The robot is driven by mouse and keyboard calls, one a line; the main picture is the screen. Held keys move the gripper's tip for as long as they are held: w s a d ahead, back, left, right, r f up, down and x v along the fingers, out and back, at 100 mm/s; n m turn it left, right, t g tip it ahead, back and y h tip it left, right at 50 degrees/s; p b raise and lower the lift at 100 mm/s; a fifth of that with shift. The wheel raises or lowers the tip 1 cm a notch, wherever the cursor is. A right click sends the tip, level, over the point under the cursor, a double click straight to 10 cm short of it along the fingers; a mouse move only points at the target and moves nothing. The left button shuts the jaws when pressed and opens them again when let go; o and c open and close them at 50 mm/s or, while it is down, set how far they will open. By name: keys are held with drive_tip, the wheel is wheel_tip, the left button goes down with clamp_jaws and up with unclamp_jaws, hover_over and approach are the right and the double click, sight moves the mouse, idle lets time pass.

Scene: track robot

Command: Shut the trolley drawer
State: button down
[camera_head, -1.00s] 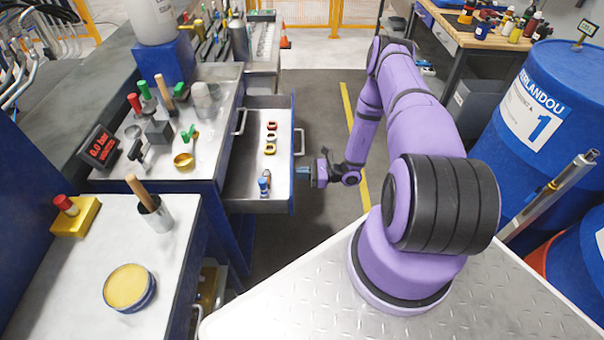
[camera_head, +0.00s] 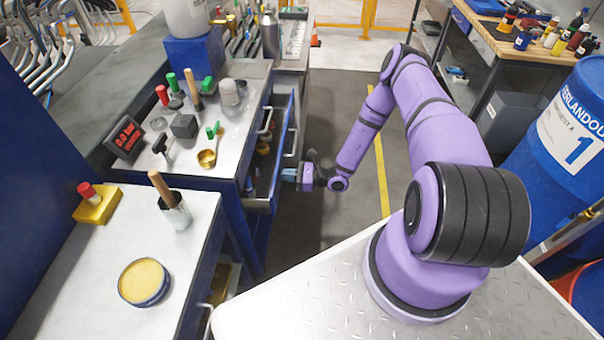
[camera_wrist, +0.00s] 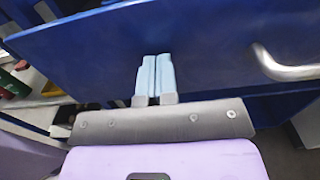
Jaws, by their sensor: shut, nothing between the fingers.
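My gripper (camera_head: 290,174) is shut and empty. Its pale blue fingers (camera_wrist: 155,76) lie side by side, pointing at the drawer front. The tips appear to be at or very near the front; exact contact cannot be told.
The trolley top holds a gauge display (camera_head: 125,138), a brass cup (camera_head: 207,158) and several tools. A nearer bench (camera_head: 110,260) carries a yellow tin (camera_head: 144,282). The floor aisle (camera_head: 340,120) is clear. A blue drum (camera_head: 560,130) stands to the right.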

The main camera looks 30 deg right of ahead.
hover_over(263, 182)
drive_tip(key=shift+a, duration=0.15)
drive_tip(key=shift+w+a+r, duration=0.1)
drive_tip(key=shift+w+a, duration=0.05)
drive_tip(key=shift+a, duration=0.1)
drive_tip(key=shift+a+r, duration=0.1)
idle(0.3)
drive_tip(key=shift+d, duration=0.5)
drive_tip(key=v, duration=1.4)
drive_tip(key=shift+a, duration=0.15)
